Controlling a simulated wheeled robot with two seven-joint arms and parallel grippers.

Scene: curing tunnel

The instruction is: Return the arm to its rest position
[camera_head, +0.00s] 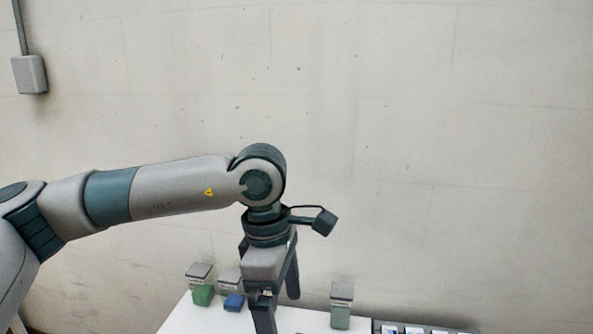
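My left arm comes in from the left and bends down at the wrist, so my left gripper (277,310) points downward over the white table (185,322). Its two fingers stand apart, one nearer and one farther, and I see nothing held between them. The nearer finger runs down to the bottom edge of the picture. My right arm and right gripper are not in view.
Left of the gripper stand a green block (203,296) and a blue block (234,302), each by a grey piece. A grey-green block (341,311) stands to the right. A dark-edged tray (456,331) is cut off at bottom right. A plain wall is behind.

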